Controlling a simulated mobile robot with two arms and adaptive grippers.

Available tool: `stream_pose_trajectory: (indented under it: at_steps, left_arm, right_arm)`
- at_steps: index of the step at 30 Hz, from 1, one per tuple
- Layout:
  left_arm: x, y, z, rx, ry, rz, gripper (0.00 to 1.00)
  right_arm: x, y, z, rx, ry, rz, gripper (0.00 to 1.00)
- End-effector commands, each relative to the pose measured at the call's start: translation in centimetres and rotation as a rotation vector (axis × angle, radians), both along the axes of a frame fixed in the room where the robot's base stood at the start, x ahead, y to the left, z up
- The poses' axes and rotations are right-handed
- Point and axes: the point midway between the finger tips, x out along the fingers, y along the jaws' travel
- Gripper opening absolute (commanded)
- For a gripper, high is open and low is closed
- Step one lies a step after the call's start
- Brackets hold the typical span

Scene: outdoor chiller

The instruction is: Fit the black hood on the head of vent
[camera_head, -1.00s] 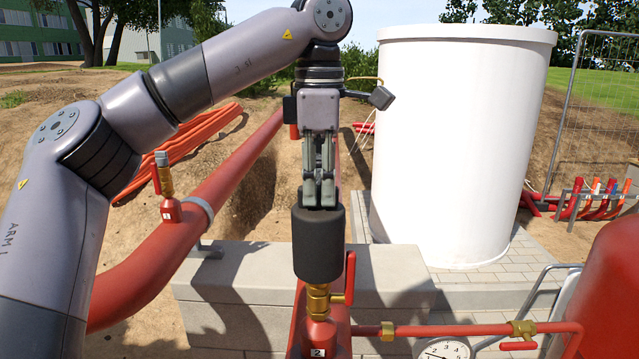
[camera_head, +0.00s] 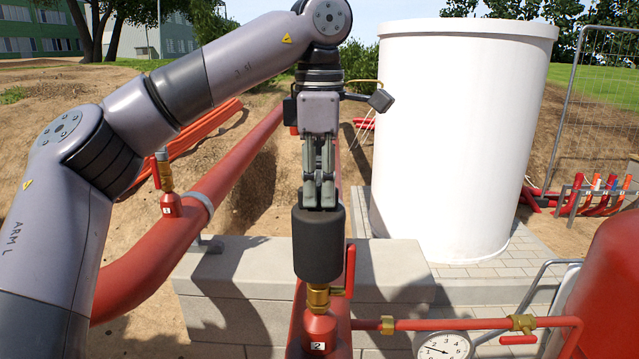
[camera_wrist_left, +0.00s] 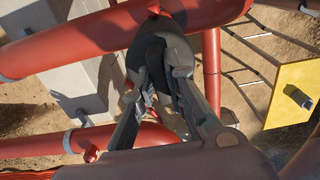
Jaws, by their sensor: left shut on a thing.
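The black hood (camera_head: 318,243), a dark cylinder, is held upright in the head view. My left gripper (camera_head: 319,200) points straight down and is shut on the hood's top. The hood is lined up above the brass vent (camera_head: 318,298) with the "2" tag, and its lower rim meets or overlaps the brass top. The vent's head is hidden, so I cannot tell how far the hood covers it. In the left wrist view the hood (camera_wrist_left: 160,55) is between the fingers, partly hidden by them. My right gripper is not in view.
The vent's red lever (camera_head: 350,270) stands close beside the hood's right side. A second vent (camera_head: 166,180) with tag "1" is on the red pipe at left. A white tank (camera_head: 455,140) stands behind right, and a gauge (camera_head: 443,347) is low right.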

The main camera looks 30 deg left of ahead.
Motion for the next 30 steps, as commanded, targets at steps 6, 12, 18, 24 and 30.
stream_pose_trajectory:
  at_steps: [6,12,18,24,30]
  left_arm:
    - [0.0,0.0,-0.8,0.000,0.001,0.000,0.00]
    - [0.0,0.0,-1.4,0.000,0.001,-0.001,0.00]
    - [0.0,0.0,-2.0,0.000,0.000,-0.001,0.00]
    - [0.0,0.0,-2.6,0.000,0.000,0.000,0.00]
    - [0.0,0.0,-3.0,0.000,-0.001,0.000,0.00]
  right_arm:
    - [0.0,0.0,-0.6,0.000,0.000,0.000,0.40]
    - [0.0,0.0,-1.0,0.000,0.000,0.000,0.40]
    - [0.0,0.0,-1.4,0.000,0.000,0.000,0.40]
    - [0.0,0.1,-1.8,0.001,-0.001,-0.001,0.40]
    - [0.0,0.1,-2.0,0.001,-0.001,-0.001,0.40]
